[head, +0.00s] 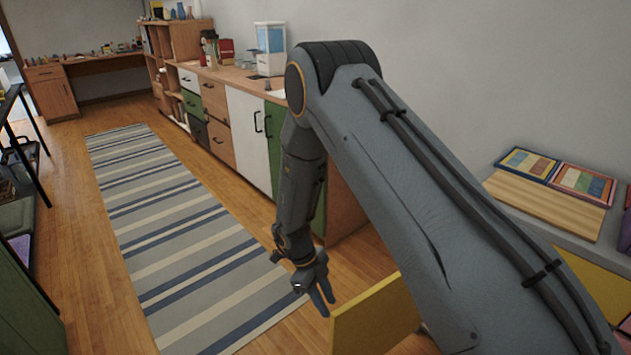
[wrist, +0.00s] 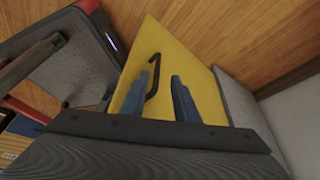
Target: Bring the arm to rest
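My arm reaches out from the lower right in the head view and bends down at the elbow. My gripper (head: 322,292) hangs low over the wooden floor, just left of a yellow door panel (head: 375,318). In the wrist view its two blue-grey fingers (wrist: 160,98) stand apart with nothing clearly held between them. The yellow panel (wrist: 195,70) lies beyond the fingers, with a dark curved handle (wrist: 154,75) on it. The handle's lower end shows close to the left finger; I cannot tell whether they touch.
A long sideboard (head: 245,135) with white, green and wooden fronts runs along the back wall. A striped rug (head: 165,225) covers the floor to the left. A low grey counter with a wooden board (head: 545,207) stands at the right. Dark furniture (head: 25,280) lines the left edge.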

